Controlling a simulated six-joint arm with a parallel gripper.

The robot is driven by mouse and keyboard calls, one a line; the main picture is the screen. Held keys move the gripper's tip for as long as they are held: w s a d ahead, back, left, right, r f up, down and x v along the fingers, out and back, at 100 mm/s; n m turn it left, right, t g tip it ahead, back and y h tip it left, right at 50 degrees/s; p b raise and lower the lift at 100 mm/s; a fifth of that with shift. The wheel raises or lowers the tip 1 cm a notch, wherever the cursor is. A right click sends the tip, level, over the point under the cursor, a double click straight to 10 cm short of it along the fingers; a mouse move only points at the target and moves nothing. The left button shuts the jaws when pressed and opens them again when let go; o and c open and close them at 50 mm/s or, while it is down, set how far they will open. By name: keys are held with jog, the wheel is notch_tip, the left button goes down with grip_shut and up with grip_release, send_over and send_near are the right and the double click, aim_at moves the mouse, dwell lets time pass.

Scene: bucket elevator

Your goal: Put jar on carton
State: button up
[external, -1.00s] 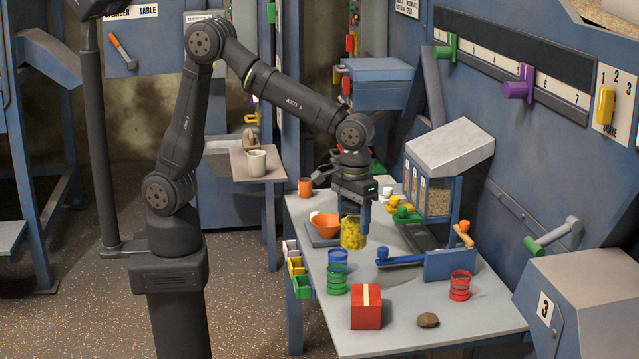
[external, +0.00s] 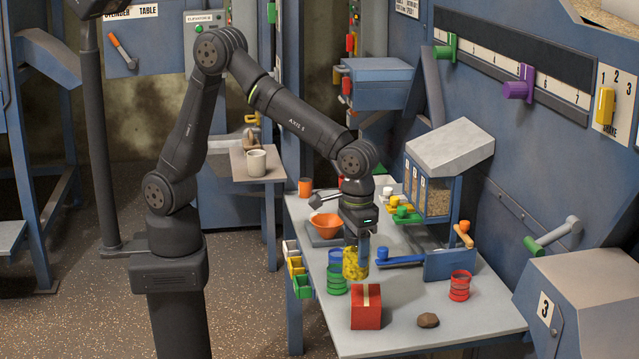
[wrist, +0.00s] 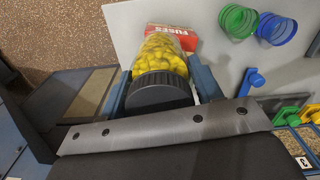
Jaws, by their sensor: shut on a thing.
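The jar (external: 353,266) is clear with yellow pieces inside. In the wrist view the jar (wrist: 160,62) shows a black lid on the end nearest my gripper. My gripper (external: 359,246) is shut on the jar, with a blue finger on each side of it in the wrist view. The carton (external: 366,312) is a red box with a pale stripe on the table, just in front of the jar in the external view. In the wrist view the carton (wrist: 172,30) is marked FUSES and shows beyond the jar, partly hidden by it.
Green and blue coils (external: 336,285) stand left of the jar. A red coil (external: 460,286) and a brown stone (external: 428,320) are on the right of the table (external: 400,340). An orange bowl (external: 326,226) sits farther back.

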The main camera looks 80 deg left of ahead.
jog(key=w+f, duration=0.1)
jog(key=w+a+f, duration=0.1)
jog(key=w, duration=0.1)
jog(key=shift+a, duration=0.15)
jog(key=shift+w+f, duration=0.1)
jog(key=shift+f, duration=1.9)
jog(key=shift+f, duration=0.2)
jog(key=o, duration=1.2)
jog(key=shift+r, duration=0.1)
notch_tip(320, 180, up, 12)
jog(key=shift+a+r, duration=0.1)
